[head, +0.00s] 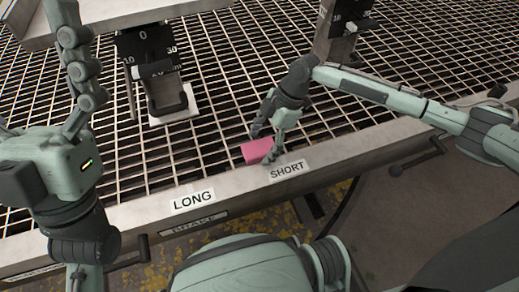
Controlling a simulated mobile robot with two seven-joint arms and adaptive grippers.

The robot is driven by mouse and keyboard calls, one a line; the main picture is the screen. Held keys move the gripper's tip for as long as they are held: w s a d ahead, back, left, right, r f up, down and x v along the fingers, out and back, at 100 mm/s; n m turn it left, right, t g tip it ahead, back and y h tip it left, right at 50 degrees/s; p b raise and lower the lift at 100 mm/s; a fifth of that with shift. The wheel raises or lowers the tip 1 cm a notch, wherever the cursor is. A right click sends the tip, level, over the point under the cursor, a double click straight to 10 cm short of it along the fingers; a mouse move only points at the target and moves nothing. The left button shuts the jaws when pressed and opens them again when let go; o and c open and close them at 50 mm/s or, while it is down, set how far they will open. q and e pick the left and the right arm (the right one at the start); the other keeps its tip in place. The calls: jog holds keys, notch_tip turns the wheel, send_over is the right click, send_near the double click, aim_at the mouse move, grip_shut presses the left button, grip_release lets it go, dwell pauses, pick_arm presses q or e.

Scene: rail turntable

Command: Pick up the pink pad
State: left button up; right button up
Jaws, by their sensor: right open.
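The pink pad (257,150) lies on the metal grating just behind the front rail, above the SHORT label. My right gripper (262,146) reaches down over it from behind and is open. One finger shows to the left of the pad and the other at its right front side, so the pad sits between them. I cannot tell whether the fingers touch it. Part of the pad's right side is hidden by the finger. My left arm stands at the left edge of the view; its gripper fingers cannot be made out.
The front rail (237,188) carries LONG (193,200) and SHORT (288,171) labels. A black gauge with a handle (160,75) stands at the back left over a white plate (174,106). Another gauge (347,20) stands at the back right. Open grating lies between them.

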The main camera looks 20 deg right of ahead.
jog(key=shift+f+p, duration=0.25)
jog(key=shift+p, duration=0.05)
dwell(0.4)
jog(key=c, duration=1.2)
jog(key=shift+c, duration=0.2)
